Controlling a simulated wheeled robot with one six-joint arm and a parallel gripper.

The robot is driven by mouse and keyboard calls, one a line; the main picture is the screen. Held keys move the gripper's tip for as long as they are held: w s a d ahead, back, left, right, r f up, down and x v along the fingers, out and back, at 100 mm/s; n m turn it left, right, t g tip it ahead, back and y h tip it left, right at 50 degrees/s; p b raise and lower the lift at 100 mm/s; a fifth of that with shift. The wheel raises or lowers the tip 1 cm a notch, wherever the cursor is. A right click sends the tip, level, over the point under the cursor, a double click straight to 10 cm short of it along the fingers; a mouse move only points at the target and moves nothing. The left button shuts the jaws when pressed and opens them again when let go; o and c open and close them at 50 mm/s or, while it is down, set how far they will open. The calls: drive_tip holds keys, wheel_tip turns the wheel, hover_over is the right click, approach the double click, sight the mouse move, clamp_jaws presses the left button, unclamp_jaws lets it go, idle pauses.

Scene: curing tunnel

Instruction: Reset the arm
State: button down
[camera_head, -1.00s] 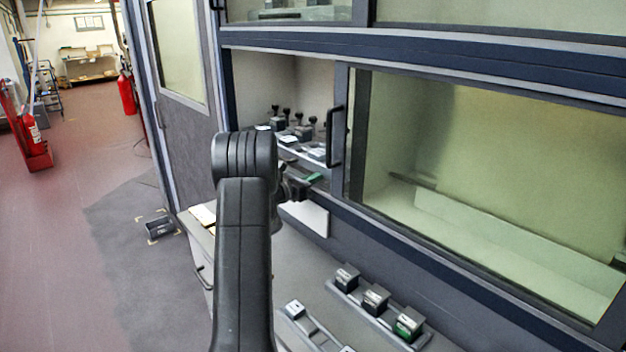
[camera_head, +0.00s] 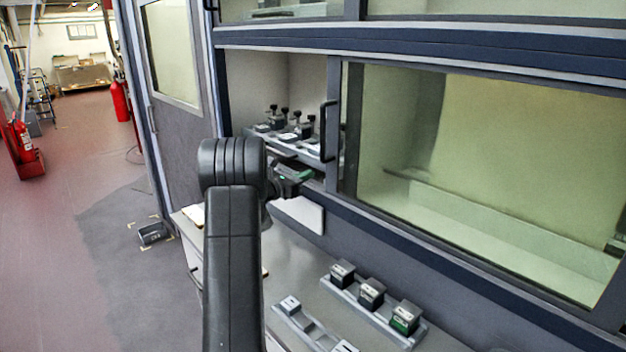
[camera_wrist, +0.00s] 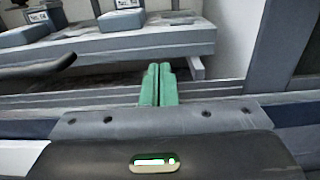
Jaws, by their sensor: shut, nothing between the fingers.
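My gripper shows in the wrist view (camera_wrist: 158,68) with its two green fingers together and nothing between them. In the head view my gripper (camera_head: 306,176) is partly hidden behind my arm and sits in front of the tunnel's left opening. In the wrist view a grey rack (camera_wrist: 150,42) with blocks on it lies beyond the fingertips. The fingers look apart from the rack, though the exact gap is hard to tell.
A rack with black-knobbed pieces (camera_head: 290,135) stands inside the opening, beside a door handle (camera_head: 328,130). On the bench below, a rack (camera_head: 372,312) carries three dark blocks, with another rack (camera_head: 305,325) beside it. A glass pane (camera_head: 500,170) closes the right side. Floor is open at left.

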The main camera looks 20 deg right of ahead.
drive_tip(key=b+v, duration=0.2)
drive_tip(key=v, duration=0.8)
drive_tip(key=shift+a, duration=0.1)
drive_tip(key=p+x, duration=0.4)
drive_tip(key=x, duration=0.9)
drive_tip(key=shift+w+d, duration=0.15)
drive_tip(key=shift+d, duration=0.25)
